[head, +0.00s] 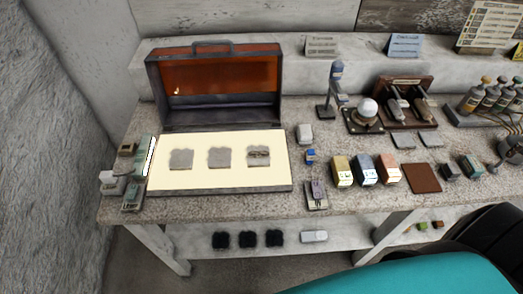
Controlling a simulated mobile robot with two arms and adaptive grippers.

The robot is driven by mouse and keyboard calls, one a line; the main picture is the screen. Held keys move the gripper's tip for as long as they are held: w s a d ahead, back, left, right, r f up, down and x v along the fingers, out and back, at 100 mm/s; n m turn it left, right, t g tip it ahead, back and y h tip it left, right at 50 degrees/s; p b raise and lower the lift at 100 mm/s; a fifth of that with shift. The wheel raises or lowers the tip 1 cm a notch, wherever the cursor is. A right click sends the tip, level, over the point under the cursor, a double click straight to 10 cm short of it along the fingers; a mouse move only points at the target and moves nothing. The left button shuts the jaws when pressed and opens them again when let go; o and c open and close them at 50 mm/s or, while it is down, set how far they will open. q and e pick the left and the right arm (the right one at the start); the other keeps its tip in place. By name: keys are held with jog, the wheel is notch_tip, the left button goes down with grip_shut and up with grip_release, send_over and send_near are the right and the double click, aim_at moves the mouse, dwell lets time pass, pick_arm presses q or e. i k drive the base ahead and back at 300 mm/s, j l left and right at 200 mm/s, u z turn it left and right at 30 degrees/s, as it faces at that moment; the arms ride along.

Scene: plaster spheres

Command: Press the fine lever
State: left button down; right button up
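No part is clearly marked as the fine lever. A small grey device with a narrow raised, lever-like part (316,195) stands at the table's front edge, right of the lit panel. Several other small grey devices, one of them a block (131,199), cluster at the table's left end; their details are too small to tell. Neither of my grippers shows in the head view.
An open orange-lined case (222,75) stands behind a lit cream panel (200,180) bearing three grey patches. Yellow (343,171), blue (367,170) and orange (389,169) boxes stand right of centre. A brown pad (422,178) lies beside them. Bottles (485,92) stand far right.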

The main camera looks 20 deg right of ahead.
aim_at(401, 103)
jog(key=z, duration=1.75)
